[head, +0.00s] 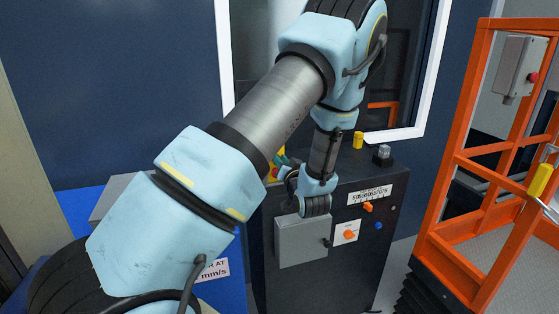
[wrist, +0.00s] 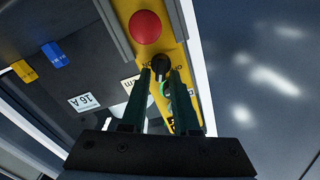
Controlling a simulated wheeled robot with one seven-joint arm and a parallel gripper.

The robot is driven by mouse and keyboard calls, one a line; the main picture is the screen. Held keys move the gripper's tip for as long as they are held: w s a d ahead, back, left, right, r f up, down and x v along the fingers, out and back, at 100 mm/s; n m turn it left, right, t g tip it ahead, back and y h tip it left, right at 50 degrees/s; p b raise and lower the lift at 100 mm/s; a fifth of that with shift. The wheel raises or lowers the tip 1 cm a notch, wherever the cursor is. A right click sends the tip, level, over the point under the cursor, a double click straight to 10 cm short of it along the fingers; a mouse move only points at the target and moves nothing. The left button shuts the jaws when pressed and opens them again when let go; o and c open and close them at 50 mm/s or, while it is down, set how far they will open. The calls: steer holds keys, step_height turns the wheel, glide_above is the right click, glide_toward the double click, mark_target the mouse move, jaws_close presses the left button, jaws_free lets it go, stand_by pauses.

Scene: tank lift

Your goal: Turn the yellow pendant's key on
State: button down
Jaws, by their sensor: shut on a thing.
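The yellow pendant (wrist: 139,9) fills the upper middle of the wrist view, with a red round button (wrist: 146,27) at its top. Below the button is the black key (wrist: 160,61). My gripper (wrist: 160,73) is shut on the key, its two dark green fingers at either side of it. A small green ring shows between the fingers. The lettering beside the key is partly hidden by the fingers, so the key's setting cannot be read. In the head view, a little of the yellow pendant (head: 274,173) shows beside my gripper (head: 283,161), mostly behind my arm.
A dark console (head: 345,275) with a grey box (head: 301,240), orange knobs (head: 349,235) and a blue knob (head: 379,225) stands below my wrist. A yellow piece (head: 358,140) stands on its top. An orange frame (head: 447,200) is at the right. A white-framed window is behind.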

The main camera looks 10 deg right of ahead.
steer(key=m, duration=0.4)
steer(key=m+p, duration=0.1)
steer(key=m, duration=0.3)
steer(key=f+m+p, duration=0.1)
steer(key=m, duration=0.3)
steer(key=shift+d+m, duration=0.35)
steer(key=shift+m, duration=0.05)
steer(key=shift+f, duration=0.1)
steer(key=c, duration=0.9)
jaws_free()
